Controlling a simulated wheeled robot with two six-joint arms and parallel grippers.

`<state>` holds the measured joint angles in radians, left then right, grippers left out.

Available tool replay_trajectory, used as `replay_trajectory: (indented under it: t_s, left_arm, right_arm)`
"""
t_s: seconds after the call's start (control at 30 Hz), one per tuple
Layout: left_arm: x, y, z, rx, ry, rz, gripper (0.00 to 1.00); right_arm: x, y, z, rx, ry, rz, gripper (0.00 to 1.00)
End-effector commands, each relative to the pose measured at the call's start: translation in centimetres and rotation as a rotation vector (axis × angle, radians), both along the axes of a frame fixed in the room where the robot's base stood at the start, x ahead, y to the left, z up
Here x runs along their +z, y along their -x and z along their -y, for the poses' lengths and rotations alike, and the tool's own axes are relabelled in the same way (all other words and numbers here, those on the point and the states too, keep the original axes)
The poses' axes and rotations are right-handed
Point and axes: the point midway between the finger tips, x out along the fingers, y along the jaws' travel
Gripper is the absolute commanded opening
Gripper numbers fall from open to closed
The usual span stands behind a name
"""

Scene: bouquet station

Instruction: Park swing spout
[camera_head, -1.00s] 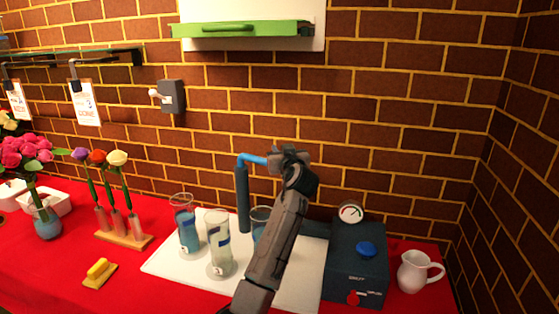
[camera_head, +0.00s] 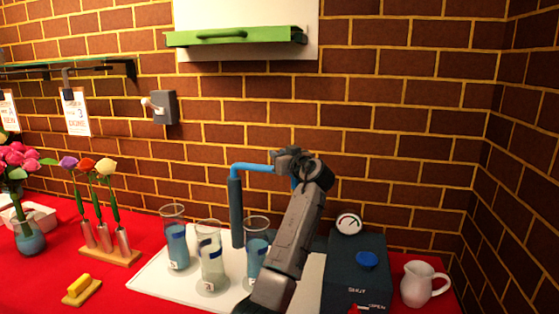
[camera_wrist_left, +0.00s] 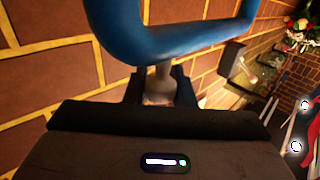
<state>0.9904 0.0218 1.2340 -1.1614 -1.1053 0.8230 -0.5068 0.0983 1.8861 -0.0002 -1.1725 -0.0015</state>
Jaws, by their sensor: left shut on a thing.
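The blue swing spout (camera_head: 257,168) rises from a dark upright post (camera_head: 236,212) behind the glasses and reaches out to the right. My left gripper (camera_head: 287,160) is at the spout's right end and hides part of it. In the left wrist view the blue spout (camera_wrist_left: 170,40) crosses the top. There the gripper (camera_wrist_left: 160,92) is shut on a grey knob (camera_wrist_left: 160,78) that joins the spout's underside. My right gripper is not in view.
Several glasses stand on a white board, among them a clear one (camera_head: 210,258). A dark blue box (camera_head: 357,270) with a gauge (camera_head: 348,223) and a white pitcher (camera_head: 421,284) stand at right. A flower stand (camera_head: 110,255) and yellow block (camera_head: 80,286) are at left.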

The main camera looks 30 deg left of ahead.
Motion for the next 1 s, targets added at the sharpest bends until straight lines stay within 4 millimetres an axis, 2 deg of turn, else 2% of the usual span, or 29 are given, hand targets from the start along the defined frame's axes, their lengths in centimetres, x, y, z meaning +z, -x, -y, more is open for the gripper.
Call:
replay_trajectory:
  t_s: [0.2, 0.53, 0.57, 0.63, 1.0]
  left_arm:
    - [-0.08, -0.12, -0.03, 0.007, 0.001, -0.001, 0.0]
    - [-0.07, -0.11, -0.04, 0.007, 0.0, -0.001, 0.0]
    - [-0.07, -0.11, -0.04, 0.007, 0.0, -0.001, 0.28]
    - [-0.06, -0.11, -0.04, 0.007, 0.0, -0.001, 0.42]
    - [-0.13, 0.09, 0.39, 0.006, 0.001, -0.001, 0.44]
  right_arm:
    - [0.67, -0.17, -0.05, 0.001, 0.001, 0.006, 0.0]
    - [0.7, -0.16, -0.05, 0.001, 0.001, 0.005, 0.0]
    - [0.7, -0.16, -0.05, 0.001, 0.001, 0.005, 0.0]
    - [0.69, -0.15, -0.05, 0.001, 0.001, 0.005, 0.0]
    - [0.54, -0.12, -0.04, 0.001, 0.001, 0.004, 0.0]
